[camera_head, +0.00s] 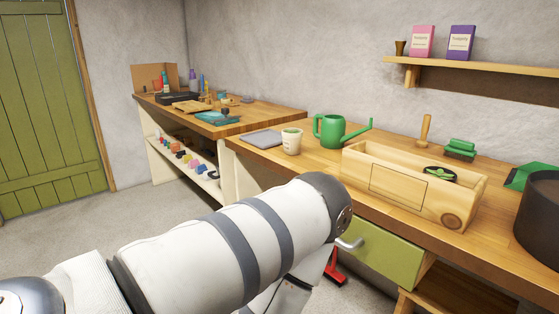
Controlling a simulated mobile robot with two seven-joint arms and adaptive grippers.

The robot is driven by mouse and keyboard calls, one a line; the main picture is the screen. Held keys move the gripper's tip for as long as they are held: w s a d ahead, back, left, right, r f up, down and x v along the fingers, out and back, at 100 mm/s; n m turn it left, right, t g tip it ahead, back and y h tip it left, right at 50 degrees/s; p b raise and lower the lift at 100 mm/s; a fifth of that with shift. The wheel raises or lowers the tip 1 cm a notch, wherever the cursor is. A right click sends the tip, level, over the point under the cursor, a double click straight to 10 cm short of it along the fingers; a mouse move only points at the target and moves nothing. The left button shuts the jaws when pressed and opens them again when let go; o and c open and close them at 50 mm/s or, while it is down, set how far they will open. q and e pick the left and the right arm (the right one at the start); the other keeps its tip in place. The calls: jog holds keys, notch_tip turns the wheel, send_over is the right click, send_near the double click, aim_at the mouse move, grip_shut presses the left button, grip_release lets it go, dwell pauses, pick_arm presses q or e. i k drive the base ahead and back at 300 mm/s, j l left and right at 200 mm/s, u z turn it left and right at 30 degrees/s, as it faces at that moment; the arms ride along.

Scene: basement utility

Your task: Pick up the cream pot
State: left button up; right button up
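The cream pot (292,141) stands upright on the wooden workbench (315,160), near its left end. It is small, with darker contents or an inner shade at its top. A green watering can (330,129) stands close behind it to the right. A flat grey slab (262,138) lies just to its left. My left arm crosses the lower middle of the head view, in front of and below the bench. Its gripper is hidden or out of frame. My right gripper is not in view.
A wooden trough (396,188) sits right of the pot, with a dark pot (540,215) at the far right. A green drawer (375,248) is below the bench top. A second bench (262,120) with tools adjoins on the left. Bare floor lies at left.

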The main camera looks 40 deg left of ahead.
aim_at(292, 137)
jog(key=k+l+u, duration=0.1)
jog(key=u, duration=1.25)
jog(key=k+j, duration=0.05)
jog(key=j, duration=0.05)
